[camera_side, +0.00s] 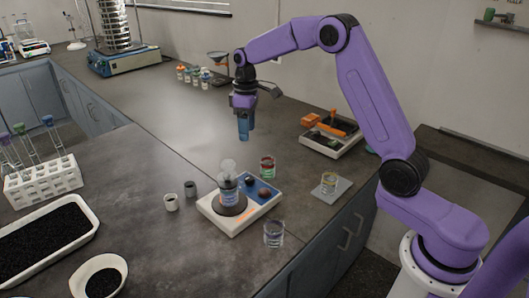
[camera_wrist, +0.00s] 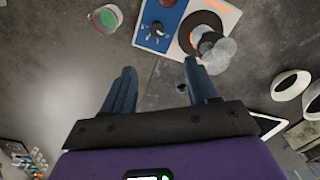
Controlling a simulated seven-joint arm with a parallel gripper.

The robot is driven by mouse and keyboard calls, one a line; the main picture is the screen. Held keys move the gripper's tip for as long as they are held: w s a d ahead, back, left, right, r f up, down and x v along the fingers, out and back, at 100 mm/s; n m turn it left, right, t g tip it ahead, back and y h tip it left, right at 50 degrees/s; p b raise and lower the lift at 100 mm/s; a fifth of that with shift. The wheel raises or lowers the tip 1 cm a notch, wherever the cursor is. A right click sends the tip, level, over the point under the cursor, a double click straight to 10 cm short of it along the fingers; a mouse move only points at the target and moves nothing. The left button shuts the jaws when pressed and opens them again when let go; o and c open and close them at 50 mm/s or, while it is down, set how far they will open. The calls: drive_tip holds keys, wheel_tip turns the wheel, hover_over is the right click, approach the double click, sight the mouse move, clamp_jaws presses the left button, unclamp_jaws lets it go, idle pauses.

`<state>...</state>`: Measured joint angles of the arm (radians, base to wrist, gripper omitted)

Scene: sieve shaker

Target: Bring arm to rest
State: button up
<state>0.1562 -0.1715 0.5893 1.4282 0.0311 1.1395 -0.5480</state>
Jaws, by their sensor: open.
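My gripper (camera_side: 244,127) hangs pointing down above the middle of the dark bench, with blue fingers below the purple arm.
A hotplate stirrer (camera_side: 240,212) with a glass vessel (camera_side: 228,185) on it stands at the front. A sieve shaker (camera_side: 122,62) stands at the back left. The bench under my gripper is clear.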

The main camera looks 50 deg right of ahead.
drive_tip(key=s+a+r+n, duration=0.1)
drive_tip(key=s+a+r, duration=0.1)
drive_tip(key=s+a, duration=0.5)
drive_tip(key=s+a+r+n, duration=0.2)
drive_tip(key=s+a, duration=0.2)
drive_tip(key=s, duration=0.6)
drive_tip(key=s+d+f+n, duration=0.1)
drive_tip(key=s+d, duration=0.1)
drive_tip(key=s, duration=0.9)
drive_tip(key=s+d+f+n, duration=0.1)
drive_tip(key=s+d+n, duration=0.1)
drive_tip(key=s, duration=1)
drive_tip(key=shift+s+d+f, duration=0.15)
drive_tip(key=shift+d+f, duration=0.1)
drive_tip(key=shift+d, duration=0.15)
